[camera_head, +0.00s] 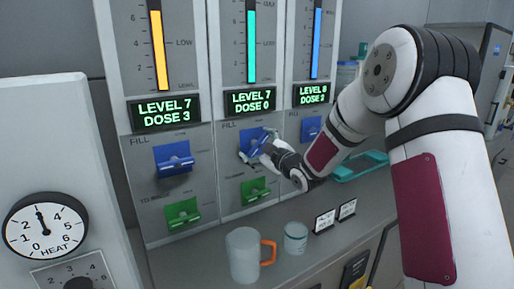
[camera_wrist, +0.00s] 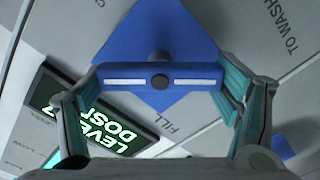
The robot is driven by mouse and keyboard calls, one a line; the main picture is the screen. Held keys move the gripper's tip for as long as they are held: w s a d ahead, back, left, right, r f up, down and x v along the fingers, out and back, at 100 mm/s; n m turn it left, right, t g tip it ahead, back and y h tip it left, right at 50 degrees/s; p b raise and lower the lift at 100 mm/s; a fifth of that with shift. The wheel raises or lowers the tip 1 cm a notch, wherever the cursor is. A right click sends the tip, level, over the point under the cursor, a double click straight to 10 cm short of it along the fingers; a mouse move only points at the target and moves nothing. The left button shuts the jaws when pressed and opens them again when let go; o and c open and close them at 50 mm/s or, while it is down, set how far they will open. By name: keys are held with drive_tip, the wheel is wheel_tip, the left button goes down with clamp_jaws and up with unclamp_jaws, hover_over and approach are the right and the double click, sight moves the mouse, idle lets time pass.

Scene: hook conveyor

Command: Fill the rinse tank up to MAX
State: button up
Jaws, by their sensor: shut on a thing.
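Three tank panels stand side by side, each with a level gauge, a green-lit display, a blue FILL lever and, on at least two, a green lever below. Which is the rinse tank cannot be read. My gripper (camera_head: 268,150) is shut on the middle panel's blue FILL lever (camera_head: 251,141); in the wrist view the lever (camera_wrist: 135,76) lies between both fingers. The middle display (camera_head: 250,103) reads LEVEL 7, DOSE 0. Its teal gauge (camera_head: 251,50) rises close to the MAX mark, partly cut off. The green lever (camera_head: 254,190) below is free.
The left display (camera_head: 164,109) reads LEVEL 7, DOSE 3; the right one (camera_head: 312,94), LEVEL 8, DOSE 2. A mug with an orange handle (camera_head: 243,255) and a cup (camera_head: 296,239) stand on the counter below. A HEAT dial (camera_head: 44,226) is at left.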

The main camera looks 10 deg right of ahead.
idle(0.3)
drive_tip(key=o, duration=1.1)
drive_tip(key=v, duration=1.2)
